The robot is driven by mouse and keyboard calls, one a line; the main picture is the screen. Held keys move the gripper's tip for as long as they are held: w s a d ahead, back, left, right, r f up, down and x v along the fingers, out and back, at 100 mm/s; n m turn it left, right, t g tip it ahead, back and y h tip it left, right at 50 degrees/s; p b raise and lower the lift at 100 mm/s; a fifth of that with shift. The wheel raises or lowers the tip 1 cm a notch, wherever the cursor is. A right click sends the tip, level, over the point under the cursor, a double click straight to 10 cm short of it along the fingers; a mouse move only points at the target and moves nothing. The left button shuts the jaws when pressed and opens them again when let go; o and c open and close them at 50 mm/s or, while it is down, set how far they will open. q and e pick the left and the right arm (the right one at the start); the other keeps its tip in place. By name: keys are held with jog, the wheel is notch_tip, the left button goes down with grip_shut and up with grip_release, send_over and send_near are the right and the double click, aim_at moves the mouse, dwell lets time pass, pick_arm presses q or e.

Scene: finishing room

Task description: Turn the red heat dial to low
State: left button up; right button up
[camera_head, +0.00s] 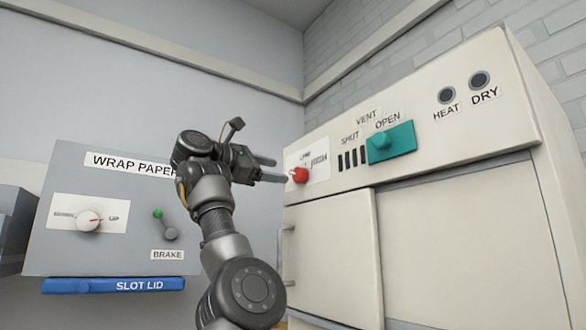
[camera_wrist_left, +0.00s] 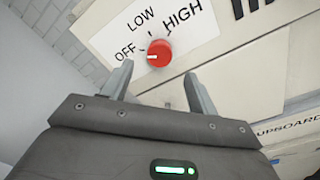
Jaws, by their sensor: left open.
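The red heat dial (camera_head: 300,175) is on a white label plate at the left end of the cream cabinet's front panel. In the left wrist view the dial (camera_wrist_left: 159,54) shows a pale pointer mark toward OFF, with LOW above it and HIGH to the right. My left gripper (camera_head: 272,170) is open and empty, its two fingers reaching toward the dial. In the left wrist view the fingertips (camera_wrist_left: 157,72) stand apart, on either side below the dial; I cannot tell whether they touch it. My right gripper is not in view.
Right of the dial is a teal vent slider (camera_head: 391,142) at OPEN, with HEAT and DRY buttons (camera_head: 480,80) beyond. Below are cabinet doors (camera_head: 335,245) with a handle. On the left, a grey wrap paper panel has a white dial (camera_head: 88,221), brake lever (camera_head: 166,226) and blue slot lid (camera_head: 113,285).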

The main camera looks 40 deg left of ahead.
aim_at(296, 175)
pick_arm(q)
jog(key=p+x, duration=0.2)
jog(key=x, duration=0.4)
jog(key=shift+w+p, duration=0.25)
jog(key=shift+p, duration=0.15)
jog(key=shift+w, duration=0.1)
jog(key=c, duration=1)
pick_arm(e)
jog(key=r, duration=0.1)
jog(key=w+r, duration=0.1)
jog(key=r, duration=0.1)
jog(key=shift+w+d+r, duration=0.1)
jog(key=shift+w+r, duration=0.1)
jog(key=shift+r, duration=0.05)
